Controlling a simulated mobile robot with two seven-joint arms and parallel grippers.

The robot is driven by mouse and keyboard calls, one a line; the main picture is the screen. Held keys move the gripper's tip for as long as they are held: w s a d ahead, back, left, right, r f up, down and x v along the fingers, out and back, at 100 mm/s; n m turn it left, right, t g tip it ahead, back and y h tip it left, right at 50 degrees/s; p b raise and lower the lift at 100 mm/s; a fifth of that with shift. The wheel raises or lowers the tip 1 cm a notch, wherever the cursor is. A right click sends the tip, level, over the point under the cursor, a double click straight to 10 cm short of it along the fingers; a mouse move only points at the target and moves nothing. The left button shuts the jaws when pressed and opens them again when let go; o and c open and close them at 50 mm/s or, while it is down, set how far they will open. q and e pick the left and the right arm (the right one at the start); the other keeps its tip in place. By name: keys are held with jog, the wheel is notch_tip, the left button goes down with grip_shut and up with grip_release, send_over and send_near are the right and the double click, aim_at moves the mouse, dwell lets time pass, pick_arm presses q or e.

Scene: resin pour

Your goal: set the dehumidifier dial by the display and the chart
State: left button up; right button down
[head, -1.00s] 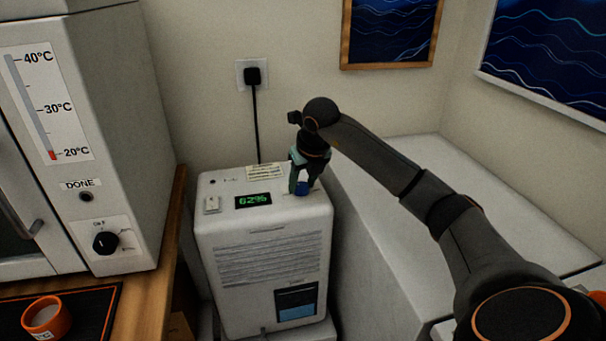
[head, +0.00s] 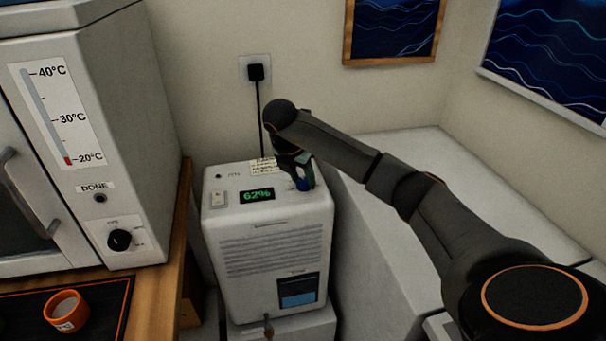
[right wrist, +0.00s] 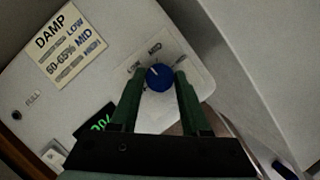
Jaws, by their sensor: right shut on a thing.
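The white dehumidifier (head: 270,215) stands against the wall, and its green display (head: 257,195) reads 62%. The chart (right wrist: 70,45) headed DAMP lies on its top; its 60-65% line reads MID. The other ranges are too blurred to read. The blue dial (right wrist: 159,79) has a white pointer toward the upper left in the right wrist view, between the LOW and MID labels. My right gripper (right wrist: 161,76) is shut on the dial, one finger on each side. In the head view it (head: 300,180) partly hides the dial. My left gripper is not in view.
A white oven-like cabinet (head: 150,150) with a black knob (head: 119,239) stands on the wooden bench at left. An orange cup (head: 66,311) sits on a dark mat (head: 115,305). A plugged cord (head: 258,110) runs down behind the dehumidifier. A pale block (head: 385,240) stands to its right.

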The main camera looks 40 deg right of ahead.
jog(key=m+g, duration=0.1)
jog(key=m, duration=0.1)
jog(key=shift+w+r+m+p, duration=0.1)
jog(key=shift+r+m+p, duration=0.05)
jog(key=shift+m+p, duration=0.2)
jog(key=shift+w+m+g, duration=0.1)
jog(key=shift+m+g, duration=0.6)
jog(key=shift+m, duration=0.95)
jog(key=shift+p, duration=0.3)
jog(key=shift+c, duration=1.9)
grip_release()
